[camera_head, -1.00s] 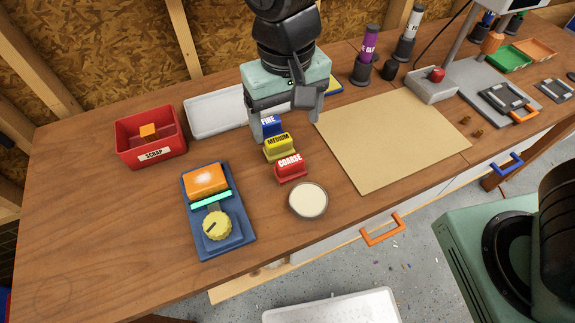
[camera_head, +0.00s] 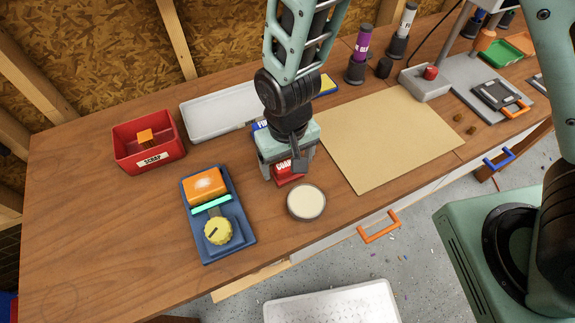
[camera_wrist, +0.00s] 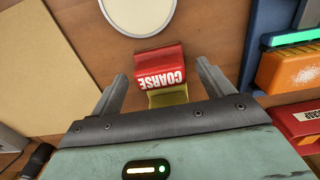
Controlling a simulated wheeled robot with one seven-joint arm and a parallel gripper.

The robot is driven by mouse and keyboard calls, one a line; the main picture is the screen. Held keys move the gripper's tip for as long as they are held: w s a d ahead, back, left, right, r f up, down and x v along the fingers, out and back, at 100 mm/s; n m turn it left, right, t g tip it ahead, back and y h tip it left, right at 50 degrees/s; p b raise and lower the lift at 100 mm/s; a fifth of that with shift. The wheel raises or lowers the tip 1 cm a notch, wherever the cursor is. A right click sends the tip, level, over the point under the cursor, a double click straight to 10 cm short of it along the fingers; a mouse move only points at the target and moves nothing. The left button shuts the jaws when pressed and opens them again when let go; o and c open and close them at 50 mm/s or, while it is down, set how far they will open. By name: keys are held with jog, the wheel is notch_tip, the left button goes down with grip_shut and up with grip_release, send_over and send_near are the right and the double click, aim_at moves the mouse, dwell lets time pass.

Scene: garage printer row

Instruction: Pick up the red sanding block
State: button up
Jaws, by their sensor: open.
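The red sanding block (camera_head: 288,170), lettered COARSE, sits on the wooden bench; my gripper partly covers it in the head view. In the wrist view the red block (camera_wrist: 160,68) lies ahead, between and a little beyond my two fingertips. My gripper (camera_head: 287,178) is over the block, pointing down; in the wrist view its fingers (camera_wrist: 163,82) are spread apart with nothing held. A yellow block (camera_wrist: 168,97) shows just behind the red one, partly hidden by my gripper. The blue block (camera_head: 261,125) is mostly hidden behind my gripper.
A round cream-coloured dish (camera_head: 306,202) stands close to the red block. A blue device (camera_head: 232,246) with an orange block and yellow knob lies to the left. A red scrap bin (camera_head: 150,157) and white tray (camera_head: 190,134) stand behind. A tan mat (camera_head: 390,140) lies right.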

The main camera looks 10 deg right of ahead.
jog(key=shift+f, duration=0.7)
jog(key=shift+c, duration=0.3)
jog(key=c, duration=0.9)
jog(key=shift+r, duration=0.1)
